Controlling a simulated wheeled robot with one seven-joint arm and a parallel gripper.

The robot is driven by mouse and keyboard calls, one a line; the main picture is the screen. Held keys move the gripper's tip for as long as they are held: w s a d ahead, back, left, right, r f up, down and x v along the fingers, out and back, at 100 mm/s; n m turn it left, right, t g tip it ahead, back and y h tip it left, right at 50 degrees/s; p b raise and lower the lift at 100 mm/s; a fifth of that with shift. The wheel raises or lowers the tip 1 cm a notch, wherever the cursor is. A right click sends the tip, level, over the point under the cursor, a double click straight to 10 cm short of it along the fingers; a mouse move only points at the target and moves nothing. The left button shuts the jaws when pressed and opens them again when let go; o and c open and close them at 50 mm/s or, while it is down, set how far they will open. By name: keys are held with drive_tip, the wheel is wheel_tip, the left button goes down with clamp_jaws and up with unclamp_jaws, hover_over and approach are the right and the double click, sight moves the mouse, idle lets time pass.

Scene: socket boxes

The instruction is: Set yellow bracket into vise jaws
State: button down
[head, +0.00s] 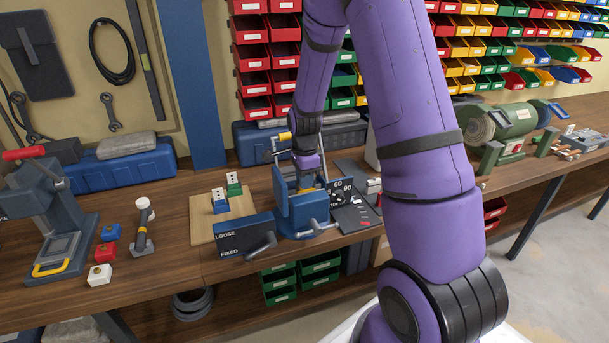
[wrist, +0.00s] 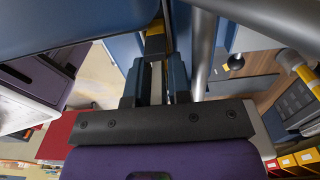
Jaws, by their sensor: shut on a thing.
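The blue vise (head: 290,212) stands at the bench's front edge in the head view, with its handle towards me. My gripper (head: 306,181) points down into the vise from above. In the wrist view my gripper (wrist: 154,58) is shut on the bracket (wrist: 156,27), whose yellow part shows at the fingertips. A blue vise jaw (wrist: 70,18) fills the upper left there. The bracket's lower part is hidden, so I cannot tell whether it is seated.
A blue block marked LOOSE and FIXED (head: 245,237) stands left of the vise. A wooden board (head: 204,228) with small blocks lies behind it. A dial panel (head: 350,212) is to the right. A metal bar (wrist: 201,50) passes close to my fingers in the wrist view.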

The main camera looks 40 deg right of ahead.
drive_tip(key=shift+f, duration=0.1)
drive_tip(key=c, duration=1)
unclamp_jaws()
drive_tip(key=shift+w+r, duration=0.1)
drive_tip(key=shift+r, duration=0.1)
drive_tip(key=shift+r, duration=0.3)
drive_tip(key=r, duration=1)
drive_tip(key=shift+s, duration=0.2)
